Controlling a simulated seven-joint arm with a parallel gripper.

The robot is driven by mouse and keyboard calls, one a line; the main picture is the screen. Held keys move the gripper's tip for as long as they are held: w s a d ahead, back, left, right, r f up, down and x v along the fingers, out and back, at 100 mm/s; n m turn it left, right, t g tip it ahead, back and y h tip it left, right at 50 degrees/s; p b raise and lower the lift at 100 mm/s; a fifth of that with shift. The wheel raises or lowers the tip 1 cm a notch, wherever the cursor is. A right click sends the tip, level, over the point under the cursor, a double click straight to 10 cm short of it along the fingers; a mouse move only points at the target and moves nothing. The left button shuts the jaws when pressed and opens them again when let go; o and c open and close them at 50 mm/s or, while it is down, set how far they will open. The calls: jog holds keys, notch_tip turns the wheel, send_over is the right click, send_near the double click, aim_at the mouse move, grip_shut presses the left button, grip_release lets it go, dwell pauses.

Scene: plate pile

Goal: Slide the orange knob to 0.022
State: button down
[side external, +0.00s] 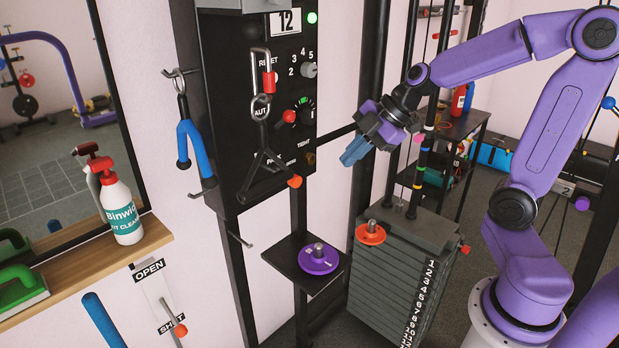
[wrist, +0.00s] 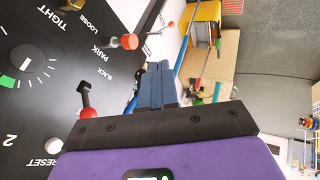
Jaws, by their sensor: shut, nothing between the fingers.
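A small orange knob (side external: 295,181) sits at the lower edge of the black panel in the side view, partly beside a hanging black handle. An orange-red knob on a grey stem (wrist: 128,41) shows near the PARK and LOOSE labels in the wrist view; it looks like the same one. My gripper (side external: 353,158) is in the air right of and a little above the knob, apart from it. Its blue fingers (wrist: 163,80) are shut with nothing between them. Another orange knob (side external: 180,330) is on the OPEN/SHUT lever at lower left. I see no scale reading 0.022.
A grey weight stack (side external: 400,275) carries an orange disc (side external: 370,233) below my gripper. A purple disc (side external: 318,257) lies on a black shelf. A black handle (side external: 262,165) hangs before the panel. A wooden ledge (side external: 95,258) holds a spray bottle (side external: 122,208).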

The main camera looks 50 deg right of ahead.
jog(key=w+a+f, duration=0.3)
jog(key=w+f, duration=0.5)
jog(key=w, duration=0.1)
jog(key=shift+a, duration=0.2)
dwell(0.4)
